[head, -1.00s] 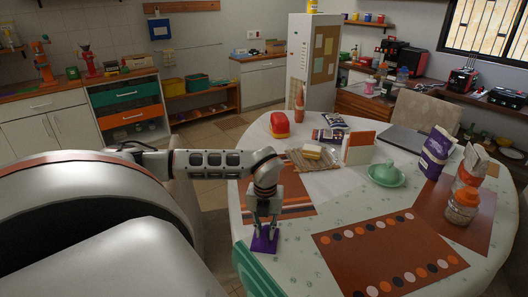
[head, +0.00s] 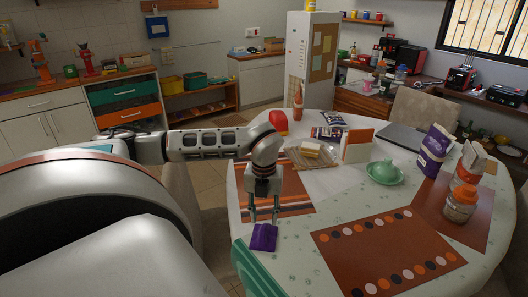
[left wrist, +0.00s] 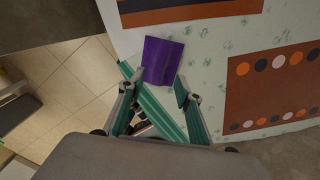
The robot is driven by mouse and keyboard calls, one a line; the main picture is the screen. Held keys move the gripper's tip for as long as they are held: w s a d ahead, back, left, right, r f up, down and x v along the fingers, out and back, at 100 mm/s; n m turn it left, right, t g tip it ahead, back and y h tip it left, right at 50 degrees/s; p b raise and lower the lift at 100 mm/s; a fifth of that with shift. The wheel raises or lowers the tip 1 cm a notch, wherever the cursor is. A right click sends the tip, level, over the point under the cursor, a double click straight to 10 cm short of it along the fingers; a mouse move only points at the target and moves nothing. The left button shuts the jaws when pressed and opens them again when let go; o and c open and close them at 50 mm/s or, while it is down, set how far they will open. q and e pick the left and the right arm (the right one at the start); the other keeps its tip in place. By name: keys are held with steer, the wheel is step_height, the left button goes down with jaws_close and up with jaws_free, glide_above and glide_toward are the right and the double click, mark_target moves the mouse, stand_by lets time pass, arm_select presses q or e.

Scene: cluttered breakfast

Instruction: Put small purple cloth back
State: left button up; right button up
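The small purple cloth (head: 263,238) lies on the table near its front left edge, and it also shows in the left wrist view (left wrist: 162,58). My left gripper (head: 264,219) is just above the cloth, pointing down, with its two fingers apart. In the left wrist view my left gripper (left wrist: 162,82) is open, and the cloth shows flat beyond and between the fingertips. I cannot tell whether the fingertips touch it. My right gripper is not in view.
A teal slatted piece (head: 257,272) stands at the table edge close to the cloth. A striped placemat (head: 293,197) lies behind, and a dotted brown placemat (head: 380,255) lies to the right. A green lidded dish (head: 385,173) and a sandwich tray (head: 312,163) are farther back.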

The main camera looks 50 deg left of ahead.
mark_target(264, 230)
arm_select(q)
step_height(264, 230, up, 6)
steer(key=shift+f, duration=0.1)
stand_by(0.7)
steer(key=shift+s, duration=0.1)
